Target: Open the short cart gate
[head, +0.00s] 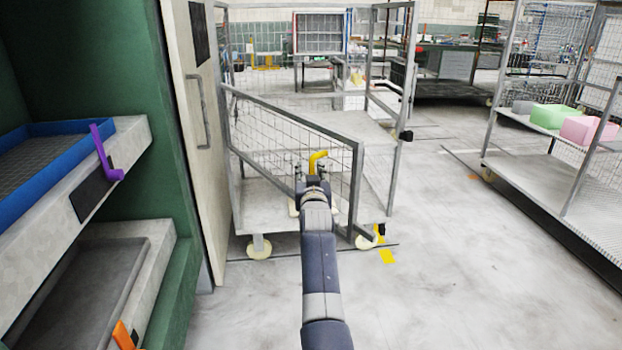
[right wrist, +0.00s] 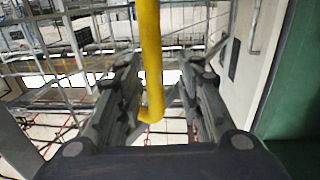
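The cart (head: 262,207) is a grey wheeled mesh cage ahead of me in the head view. Its short gate (head: 275,112) is a low mesh panel with a grey tube frame. The gate slants out from the left post, its right end nearer to me and apart from the cart's right post. My right gripper (head: 313,182) is in front of the gate. A yellow bent handle (head: 318,158) shows at its tips. In the right wrist view the yellow handle (right wrist: 151,60) passes between the spread fingers, with gaps on both sides. My left gripper is out of view.
A pale door with a long handle (head: 198,110) stands close to the cart's left. A green press with a blue tray (head: 60,128) is at far left. Another cart (head: 540,165) with foam blocks stands right. The floor (head: 440,240) between is clear.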

